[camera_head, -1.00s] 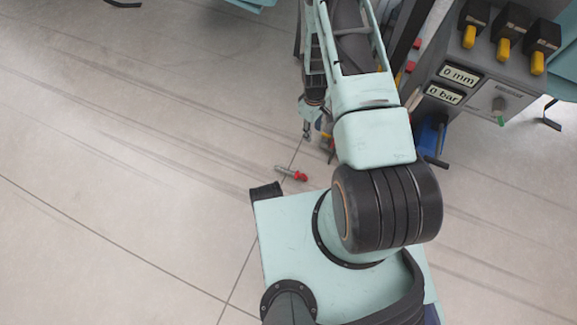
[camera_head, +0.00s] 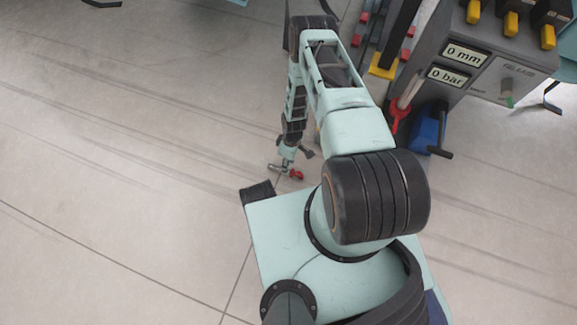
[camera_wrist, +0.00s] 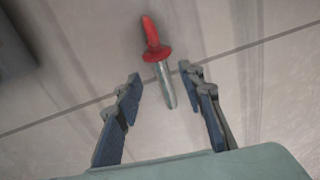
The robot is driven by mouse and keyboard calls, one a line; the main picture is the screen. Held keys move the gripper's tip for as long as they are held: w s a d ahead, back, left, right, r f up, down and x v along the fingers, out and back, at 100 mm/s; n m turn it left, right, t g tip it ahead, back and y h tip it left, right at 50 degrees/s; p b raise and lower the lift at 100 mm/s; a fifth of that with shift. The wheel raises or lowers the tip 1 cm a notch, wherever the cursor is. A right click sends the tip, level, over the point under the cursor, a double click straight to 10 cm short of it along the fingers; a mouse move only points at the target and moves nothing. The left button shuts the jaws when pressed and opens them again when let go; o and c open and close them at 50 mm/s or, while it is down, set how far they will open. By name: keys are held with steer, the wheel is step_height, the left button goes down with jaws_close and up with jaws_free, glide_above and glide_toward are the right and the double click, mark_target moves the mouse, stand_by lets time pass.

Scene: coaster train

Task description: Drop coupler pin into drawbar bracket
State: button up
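The coupler pin (camera_head: 296,174) lies on the floor, with a red handle and collar and a metal shank. In the wrist view the pin (camera_wrist: 163,83) lies ahead of the fingers, the tip of its shank reaching into the gap between them. My gripper (camera_wrist: 160,78) is open, with nothing held. In the head view my gripper (camera_head: 284,160) hangs low beside the pin and partly covers it. Contact cannot be told. I cannot make out the drawbar bracket in either view.
A grey control panel (camera_head: 480,75) stands at the right, with "0 mm" and "0 bar" displays and yellow-tipped levers (camera_head: 510,24). A red-handled tool (camera_head: 402,115) and a blue item (camera_head: 427,130) are beside it. The tiled floor (camera_head: 120,150) at left is clear.

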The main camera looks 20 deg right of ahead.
steer(key=f, duration=0.1)
steer(key=f+b, duration=0.1)
steer(key=f, duration=0.1)
steer(key=f+b, duration=0.1)
steer(key=f, duration=0.1)
steer(key=shift+s+a, duration=0.3)
steer(key=shift+r, duration=0.1)
jaws_close()
